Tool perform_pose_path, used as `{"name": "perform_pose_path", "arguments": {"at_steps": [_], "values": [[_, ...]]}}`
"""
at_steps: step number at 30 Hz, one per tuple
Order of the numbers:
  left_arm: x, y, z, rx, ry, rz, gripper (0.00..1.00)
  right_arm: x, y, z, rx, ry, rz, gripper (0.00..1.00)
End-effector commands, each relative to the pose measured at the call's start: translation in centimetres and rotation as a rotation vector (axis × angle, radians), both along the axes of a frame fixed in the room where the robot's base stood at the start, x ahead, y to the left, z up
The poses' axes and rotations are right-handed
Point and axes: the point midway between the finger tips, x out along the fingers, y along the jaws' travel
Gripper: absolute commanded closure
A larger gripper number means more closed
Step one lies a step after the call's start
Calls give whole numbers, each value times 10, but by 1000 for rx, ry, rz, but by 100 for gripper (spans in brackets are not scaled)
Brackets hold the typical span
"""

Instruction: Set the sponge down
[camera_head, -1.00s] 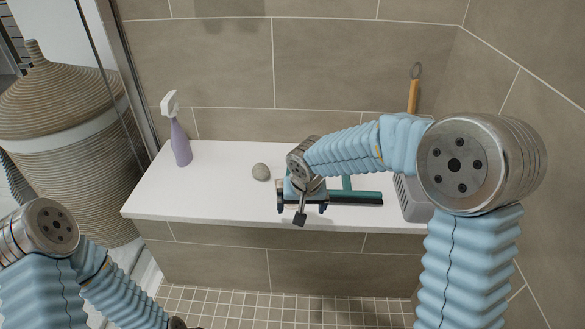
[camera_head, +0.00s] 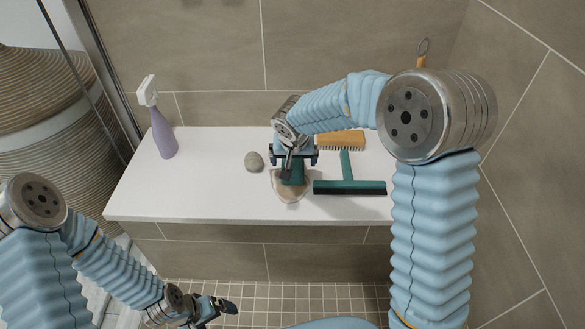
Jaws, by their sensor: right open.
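A tan, rounded piece that looks like the sponge (camera_head: 290,190) is on the white bench top, directly below my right gripper (camera_head: 294,162). The gripper points down with its jaws apart, one on each side of a teal part. I cannot tell whether that teal part belongs to the sponge or whether the fingers touch it. The gripper hides the sponge's far side. My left gripper (camera_head: 222,307) is low at the bottom, in front of the bench and away from the sponge; its jaw opening is unclear.
On the white bench (camera_head: 200,195), a grey stone (camera_head: 254,162) lies just left of the sponge and a teal squeegee (camera_head: 349,187) to the right. A wooden brush (camera_head: 341,141) lies behind. A purple spray bottle (camera_head: 162,132) stands left. Bench space between bottle and stone is clear.

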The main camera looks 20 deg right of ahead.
Motion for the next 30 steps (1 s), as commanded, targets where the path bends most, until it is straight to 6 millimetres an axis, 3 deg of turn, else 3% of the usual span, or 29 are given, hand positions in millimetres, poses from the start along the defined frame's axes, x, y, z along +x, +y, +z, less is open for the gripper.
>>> {"name": "perform_pose_path", "arguments": {"at_steps": [11, 30], "values": [[0, -1, 3, -1, 1, -2, 2, 21, -3, -45, 0, 1, 0, 1], [0, -1, -1, -1, 0, -1, 2, 22, -3, -49, 1, 0, 0, 1]]}}
